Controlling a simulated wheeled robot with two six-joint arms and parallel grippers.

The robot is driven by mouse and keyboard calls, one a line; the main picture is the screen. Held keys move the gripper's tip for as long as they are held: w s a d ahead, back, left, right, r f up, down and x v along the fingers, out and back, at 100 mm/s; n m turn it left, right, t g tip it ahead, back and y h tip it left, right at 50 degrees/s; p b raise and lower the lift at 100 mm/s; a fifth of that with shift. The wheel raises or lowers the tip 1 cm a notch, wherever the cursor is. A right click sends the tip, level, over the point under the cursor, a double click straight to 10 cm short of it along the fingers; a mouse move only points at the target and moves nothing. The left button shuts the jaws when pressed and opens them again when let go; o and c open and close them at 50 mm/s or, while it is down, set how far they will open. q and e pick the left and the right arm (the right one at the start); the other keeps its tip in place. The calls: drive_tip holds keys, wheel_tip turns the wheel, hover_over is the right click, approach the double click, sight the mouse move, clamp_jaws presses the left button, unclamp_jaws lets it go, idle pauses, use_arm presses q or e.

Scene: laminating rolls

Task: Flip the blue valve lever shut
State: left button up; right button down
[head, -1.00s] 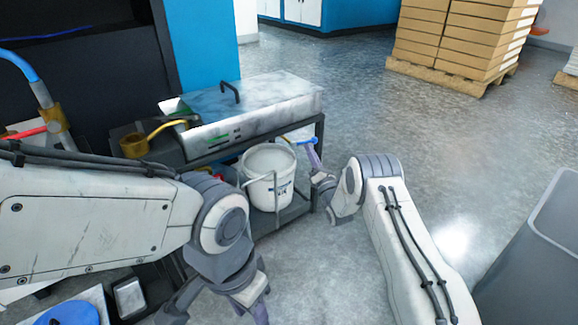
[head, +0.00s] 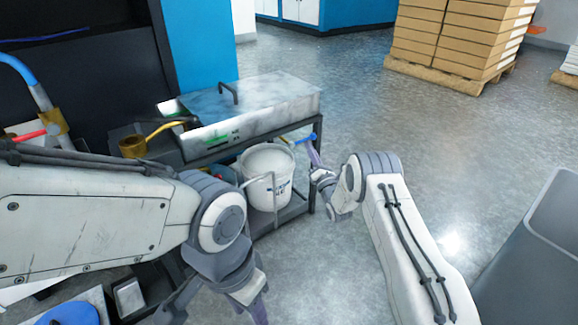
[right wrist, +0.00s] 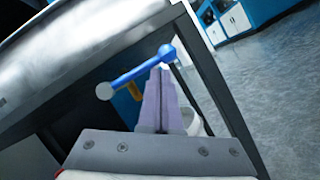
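The blue valve lever (right wrist: 145,68) has a round blue knob at its upper end and a pale pivot cap at its lower left. It slants up to the right in the right wrist view. In the head view the lever (head: 301,139) is small, at the right end of the cart's metal box. My right gripper (right wrist: 161,72) has its two purple fingers pressed together, with nothing seen between them. Its tips are at the lever, just under the knob end; contact cannot be told. My left gripper (head: 262,312) is at the bottom edge of the head view, mostly cut off.
The metal box (head: 250,105) with a black handle sits on a dark cart frame (head: 318,165). A white bucket (head: 268,178) stands on the cart's lower shelf. A brass ladle (head: 134,146) lies left. A grey bin (head: 540,250) stands right; the middle floor is clear.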

drive_tip(key=s+d+f+p, duration=0.1)
drive_tip(key=s+d+f, duration=0.3)
drive_tip(key=s+f, duration=0.3)
drive_tip(key=shift+d+f+p, duration=0.25)
drive_tip(key=shift+f+p, duration=0.15)
drive_tip(key=shift+f, duration=0.2)
